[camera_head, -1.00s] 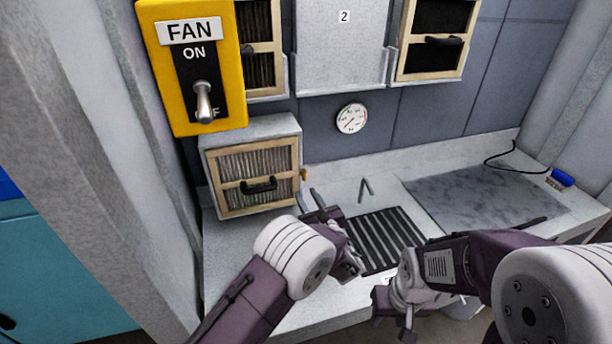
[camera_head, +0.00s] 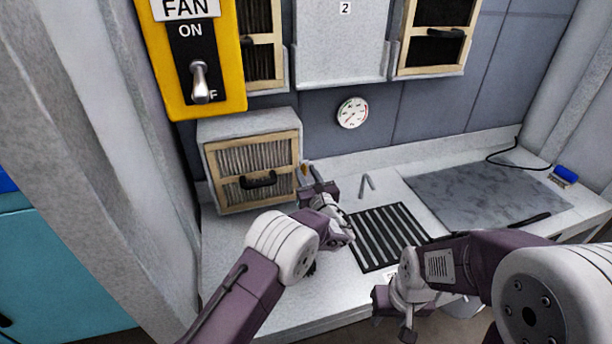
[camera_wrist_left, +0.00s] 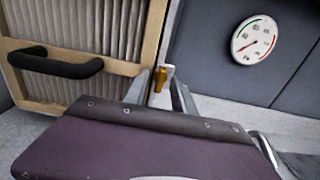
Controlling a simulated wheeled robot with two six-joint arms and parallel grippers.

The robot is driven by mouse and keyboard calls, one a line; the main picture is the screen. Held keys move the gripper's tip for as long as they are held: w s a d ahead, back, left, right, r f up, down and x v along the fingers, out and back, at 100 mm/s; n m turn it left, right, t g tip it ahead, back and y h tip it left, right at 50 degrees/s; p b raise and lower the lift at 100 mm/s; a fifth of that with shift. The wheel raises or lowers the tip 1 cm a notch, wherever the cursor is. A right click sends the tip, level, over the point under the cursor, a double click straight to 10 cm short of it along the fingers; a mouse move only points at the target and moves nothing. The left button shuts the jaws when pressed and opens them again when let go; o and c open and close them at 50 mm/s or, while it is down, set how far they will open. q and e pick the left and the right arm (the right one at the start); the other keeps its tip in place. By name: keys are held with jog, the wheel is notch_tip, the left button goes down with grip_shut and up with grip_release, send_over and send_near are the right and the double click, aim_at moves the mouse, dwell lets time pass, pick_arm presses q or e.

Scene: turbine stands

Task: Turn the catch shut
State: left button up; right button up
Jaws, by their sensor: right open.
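The catch (camera_head: 306,168) is a small brass-coloured piece at the right side of the wood-framed filter (camera_head: 252,171) in the grey box. In the left wrist view the catch (camera_wrist_left: 160,78) stands upright beside the frame's right edge. My left gripper (camera_head: 310,175) is just in front of the catch. Its two fingers (camera_wrist_left: 164,92) are spread, one on each side of the catch in the wrist view; I cannot tell whether they touch it. My right gripper (camera_head: 392,314) is open and low at the front of the bench, away from the filter.
A yellow fan switch box (camera_head: 196,60) hangs above the filter box, its lever down. A round gauge (camera_head: 352,113) is on the wall. A black slotted grate (camera_head: 388,237), a bent grey rod (camera_head: 367,186), a grey slab (camera_head: 478,192) and a blue-handled brush (camera_head: 565,175) lie on the bench.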

dwell(0.3)
pick_arm(q)
jog(key=shift+b, duration=0.3)
jog(key=shift+c, duration=0.3)
grip_shut()
dwell(0.9)
